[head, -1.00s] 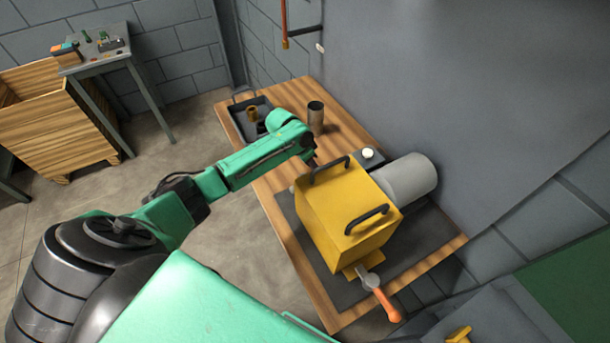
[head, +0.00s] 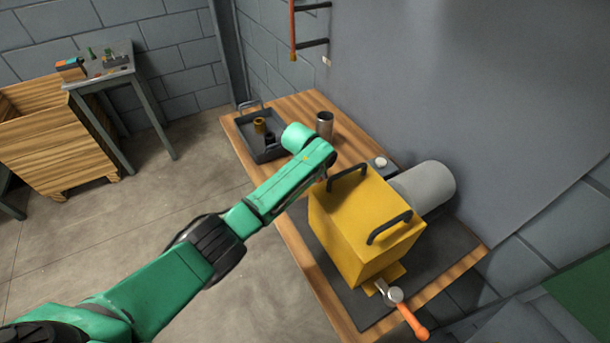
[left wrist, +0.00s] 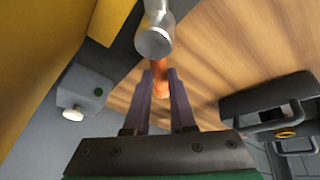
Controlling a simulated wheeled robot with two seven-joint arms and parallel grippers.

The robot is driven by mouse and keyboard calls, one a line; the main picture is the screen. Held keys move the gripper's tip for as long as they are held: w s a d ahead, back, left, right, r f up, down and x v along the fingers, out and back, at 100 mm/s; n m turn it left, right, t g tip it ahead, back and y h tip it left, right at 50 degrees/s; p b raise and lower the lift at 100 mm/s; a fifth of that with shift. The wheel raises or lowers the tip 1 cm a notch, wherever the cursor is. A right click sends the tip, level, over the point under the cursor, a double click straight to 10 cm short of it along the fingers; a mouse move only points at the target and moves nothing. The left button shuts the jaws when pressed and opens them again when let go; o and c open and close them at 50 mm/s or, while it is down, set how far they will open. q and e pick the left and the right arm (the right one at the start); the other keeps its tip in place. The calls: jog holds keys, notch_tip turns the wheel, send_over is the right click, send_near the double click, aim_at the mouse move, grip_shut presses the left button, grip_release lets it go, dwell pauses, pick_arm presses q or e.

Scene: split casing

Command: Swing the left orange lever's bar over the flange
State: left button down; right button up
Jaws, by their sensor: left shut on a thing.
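The yellow casing (head: 365,225) stands on a dark mat on the wooden bench. The left lever's orange bar (left wrist: 160,75) shows in the left wrist view, running from a round metal hub (left wrist: 154,40) beside a yellow flange (left wrist: 110,15). My left gripper (left wrist: 161,80) is shut on this bar, its two dark fingers at either side. In the head view, my left arm and the casing hide this lever and the gripper's fingers. Another orange lever (head: 411,320) with a metal hub sits at the casing's near end. My right gripper is not in view.
Two black handles stand on the casing top. A grey cylinder (head: 425,188) adjoins its back. A grey box with a white knob (left wrist: 73,114) is close to my left gripper. A metal cup (head: 325,125) and a dark tray (head: 270,150) stand at the bench's far end.

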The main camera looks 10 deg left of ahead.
pick_arm(q)
jog(key=shift+w+a+r, duration=0.1)
dwell(0.4)
jog(key=c, duration=0.8)
grip_release()
jog(key=shift+o, duration=0.2)
jog(key=v, duration=1.4)
jog(key=shift+s+r+b, duration=0.15)
jog(key=shift+s+b, duration=0.05)
jog(key=shift+b, duration=0.1)
